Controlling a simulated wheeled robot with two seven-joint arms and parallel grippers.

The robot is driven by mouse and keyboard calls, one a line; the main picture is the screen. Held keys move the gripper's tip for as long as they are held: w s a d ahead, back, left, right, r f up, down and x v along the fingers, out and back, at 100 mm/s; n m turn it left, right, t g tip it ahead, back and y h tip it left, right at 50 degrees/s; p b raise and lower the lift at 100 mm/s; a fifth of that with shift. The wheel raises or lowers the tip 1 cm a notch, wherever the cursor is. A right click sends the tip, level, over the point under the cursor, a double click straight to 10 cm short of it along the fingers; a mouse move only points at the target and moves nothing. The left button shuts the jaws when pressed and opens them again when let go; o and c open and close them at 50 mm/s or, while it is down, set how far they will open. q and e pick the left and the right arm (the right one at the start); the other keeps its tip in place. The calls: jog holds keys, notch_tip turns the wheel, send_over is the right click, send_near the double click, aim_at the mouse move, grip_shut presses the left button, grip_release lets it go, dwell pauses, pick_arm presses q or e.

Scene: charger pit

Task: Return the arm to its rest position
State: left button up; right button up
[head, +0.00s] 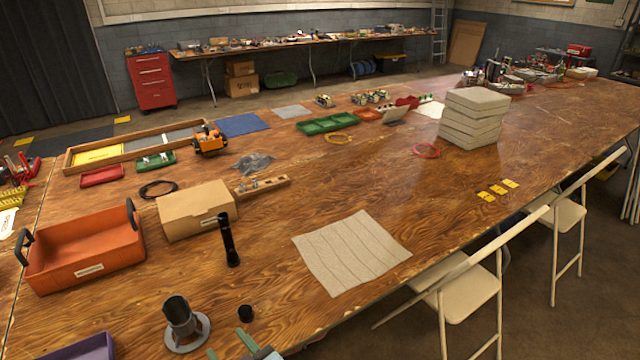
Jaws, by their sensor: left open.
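My left gripper (229,345) shows at the bottom edge, with only its greenish fingertips and a bit of its body in view. Its fingers are apart with nothing seen between them. It is just in front of a small black cap (245,313) and to the right of a grey metal holder with a round flange (182,325). The rest of my left arm is out of the picture. My right gripper is not in view.
A black flashlight (228,240) stands on the wooden table (300,215) beyond the cap. An orange tray (84,255), a cardboard box (190,205) and a purple bin (85,348) lie left. A grey cloth (350,250) lies right. Folding chairs (465,290) line the right edge.

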pick_arm(q)
jog(key=s+d+f+m+h, duration=0.1)
jog(key=s+f+m+h, duration=0.25)
jog(key=f, duration=0.45)
jog(key=s+d+f+m+h, duration=0.2)
jog(key=s+f+m+h, duration=0.15)
jog(key=f, duration=0.45)
jog(key=s+d+f+m+h, duration=0.1)
jog(key=s+f+m+h, duration=0.15)
jog(key=f+h, duration=0.4)
jog(key=s+a+f+g, duration=0.3)
jog(key=s+f, duration=0.2)
jog(key=s, duration=0.3)
jog(key=s+a+f+m+g+y, duration=0.1)
jog(key=s+a+f+g, duration=0.3)
jog(key=s, duration=0.5)
jog(key=s+a+f+m+g+y, duration=0.1)
jog(key=s+a+f+g, duration=0.2)
jog(key=s+f, duration=0.4)
jog(key=shift+s+a+f, duration=0.2)
jog(key=shift+s+a, duration=0.55)
jog(key=shift+s, duration=0.15)
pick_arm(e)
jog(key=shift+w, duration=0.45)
pick_arm(q)
jog(key=shift+y, duration=0.25)
